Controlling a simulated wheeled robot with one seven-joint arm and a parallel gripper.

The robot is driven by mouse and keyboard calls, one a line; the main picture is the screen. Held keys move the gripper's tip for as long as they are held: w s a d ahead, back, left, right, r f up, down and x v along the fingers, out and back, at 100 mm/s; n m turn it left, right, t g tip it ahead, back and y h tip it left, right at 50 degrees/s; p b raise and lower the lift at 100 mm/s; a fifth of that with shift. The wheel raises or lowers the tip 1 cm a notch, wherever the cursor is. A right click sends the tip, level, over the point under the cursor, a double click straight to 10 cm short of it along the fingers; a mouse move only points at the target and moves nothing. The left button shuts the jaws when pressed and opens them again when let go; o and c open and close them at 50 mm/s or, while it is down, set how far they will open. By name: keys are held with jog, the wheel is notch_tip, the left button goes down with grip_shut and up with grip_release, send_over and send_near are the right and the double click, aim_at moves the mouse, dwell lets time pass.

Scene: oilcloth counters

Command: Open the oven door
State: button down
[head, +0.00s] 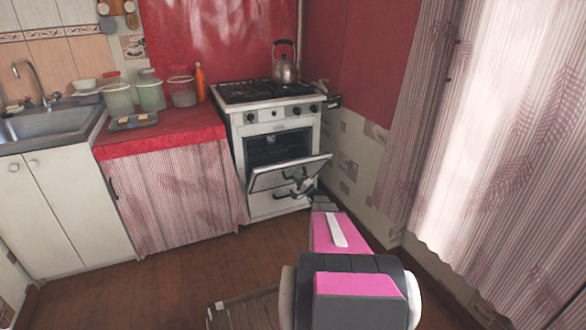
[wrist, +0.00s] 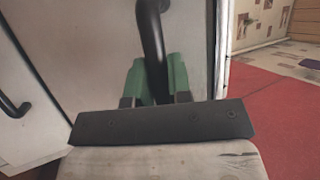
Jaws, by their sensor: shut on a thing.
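The white oven (head: 277,141) stands against the back wall, its door (head: 290,173) tilted open partway, leaving the dark inside visible above it. The door's dark handle is gripped by my gripper (head: 302,183), which is at the front of the door in the head view. In the wrist view the green fingers of my gripper (wrist: 158,82) are shut around the dark curved handle (wrist: 152,35), with the pale door panel (wrist: 90,45) behind. The fingertips are partly hidden by the handle and the gripper body.
A steel kettle (head: 285,68) stands on the stove top. A red-topped counter (head: 160,130) with jars and a striped curtain is left of the oven. A striped curtain (head: 400,130) hangs on the right. The wooden floor (head: 170,265) in front is mostly open.

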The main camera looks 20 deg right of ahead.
jog(key=shift+s+f, duration=0.5)
jog(key=shift+f, duration=0.4)
jog(key=shift+s+f, duration=0.5)
jog(key=shift+f, duration=0.35)
jog(key=c, duration=1.1)
grip_release()
